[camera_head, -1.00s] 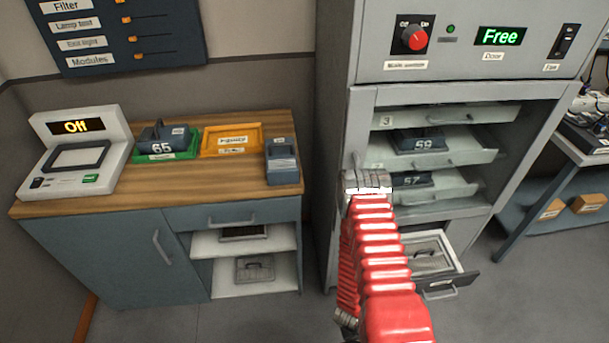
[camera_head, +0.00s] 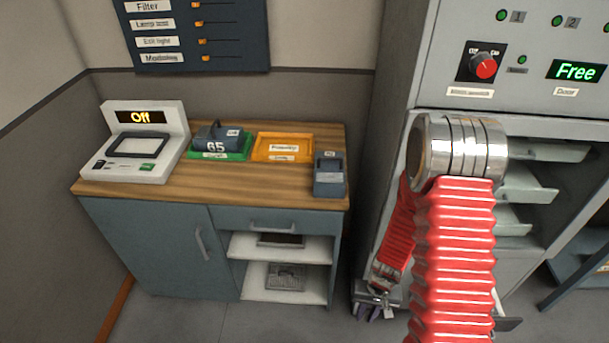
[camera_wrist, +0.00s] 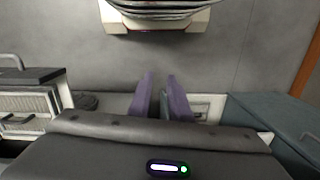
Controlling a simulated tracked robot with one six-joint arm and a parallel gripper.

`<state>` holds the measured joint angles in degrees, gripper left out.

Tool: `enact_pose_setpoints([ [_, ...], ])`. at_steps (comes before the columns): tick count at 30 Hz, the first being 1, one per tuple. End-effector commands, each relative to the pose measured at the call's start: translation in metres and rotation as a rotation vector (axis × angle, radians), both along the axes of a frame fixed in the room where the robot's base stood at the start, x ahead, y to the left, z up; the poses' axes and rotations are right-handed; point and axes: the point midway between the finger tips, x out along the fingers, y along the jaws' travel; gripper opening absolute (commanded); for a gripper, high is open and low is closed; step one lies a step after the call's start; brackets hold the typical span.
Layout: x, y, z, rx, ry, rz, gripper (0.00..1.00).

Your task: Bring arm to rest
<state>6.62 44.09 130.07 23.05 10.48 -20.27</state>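My arm (camera_head: 455,250), with red ribbed sleeves and a metal joint, is folded in front of the cabinet in the head view. Its forearm hangs down behind the upper link. My gripper (camera_head: 371,311) points down near the floor, between the wooden-topped counter and the grey cabinet. In the wrist view my gripper (camera_wrist: 160,78) shows two purple fingers with a narrow gap between them and nothing held. Floor shows beyond the fingertips.
The grey cabinet (camera_head: 395,85) stands close by at right, its shelves (camera_head: 528,195) partly hidden by my arm. An open drawer (camera_wrist: 30,105) shows at left in the wrist view. The counter (camera_head: 265,190) is at left, holding trays and a device reading Off.

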Motion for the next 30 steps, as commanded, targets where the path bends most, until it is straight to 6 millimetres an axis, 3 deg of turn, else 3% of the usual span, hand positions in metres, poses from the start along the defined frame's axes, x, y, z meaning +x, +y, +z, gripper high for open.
enact_pose_setpoints([
  [13,-0.003,0.019,0.110,0.049,0.019,0.005,0.18],
  [30,-0.033,0.024,0.232,0.021,-0.003,0.034,0.18],
])
